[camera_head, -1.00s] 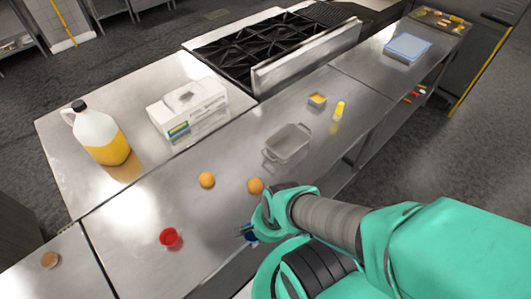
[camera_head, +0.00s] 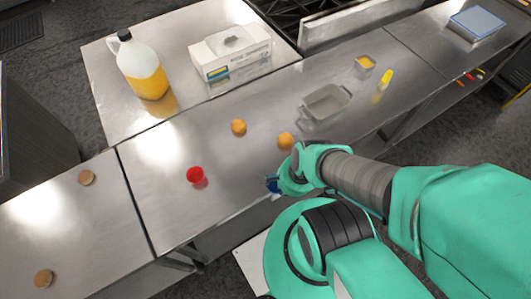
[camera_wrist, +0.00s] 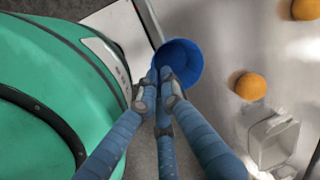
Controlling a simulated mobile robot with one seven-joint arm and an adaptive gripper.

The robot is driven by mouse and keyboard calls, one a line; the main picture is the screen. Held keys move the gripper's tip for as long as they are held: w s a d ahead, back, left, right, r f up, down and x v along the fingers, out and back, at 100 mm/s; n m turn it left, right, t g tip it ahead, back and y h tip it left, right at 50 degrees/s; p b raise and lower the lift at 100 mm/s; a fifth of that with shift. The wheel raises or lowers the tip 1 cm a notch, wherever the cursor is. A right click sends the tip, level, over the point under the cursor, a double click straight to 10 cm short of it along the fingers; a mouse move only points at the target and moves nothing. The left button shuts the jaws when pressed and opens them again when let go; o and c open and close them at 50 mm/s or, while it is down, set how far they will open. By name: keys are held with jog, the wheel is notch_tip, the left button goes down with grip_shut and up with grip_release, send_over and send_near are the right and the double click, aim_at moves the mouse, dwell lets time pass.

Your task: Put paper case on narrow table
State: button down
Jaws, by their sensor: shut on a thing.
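A small blue cup-shaped paper case (camera_wrist: 184,58) is held at the tips of my gripper (camera_wrist: 164,78) in the wrist view. The gripper's blue fingers are closed on its near rim, and its open mouth faces the camera. In the head view my gripper (camera_head: 273,184) is at the front edge of the long steel table (camera_head: 215,215), and my arm hides most of it. Another steel table (camera_head: 75,225) adjoins at the left, with two small brown round items on it. I cannot tell which table is the narrow one.
A red cup (camera_head: 195,174), two orange balls (camera_head: 239,127) and a grey pan (camera_head: 326,101) are on the long table. A juice jug (camera_head: 142,68) and white box (camera_head: 231,53) stand behind. The left table is mostly clear.

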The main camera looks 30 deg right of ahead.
jog(key=shift+w+d+f+b, duration=0.15)
jog(key=shift+w+b, duration=0.35)
jog(key=shift+w, duration=0.6)
jog(key=shift+w+d+f+b, duration=0.1)
jog(key=shift+w+b, duration=0.35)
jog(key=shift+w, duration=0.65)
jog(key=b, duration=0.1)
send_over(261, 161)
jog(key=shift+s+d+f, duration=0.15)
jog(key=shift+s+f, duration=0.25)
jog(key=shift+f, duration=0.05)
jog(key=shift+s+b+x, duration=0.15)
jog(key=shift+b+x, duration=0.3)
jog(key=shift+x, duration=0.45)
jog(key=shift+s+b+x, duration=0.2)
jog(key=shift+b+x, duration=0.2)
jog(key=shift+x, duration=0.45)
jog(key=shift+d+f, duration=0.1)
jog(key=shift+f, duration=0.1)
jog(key=c, duration=1.9)
grip_release()
jog(key=shift+c, duration=0.2)
jog(key=shift+r, duration=0.1)
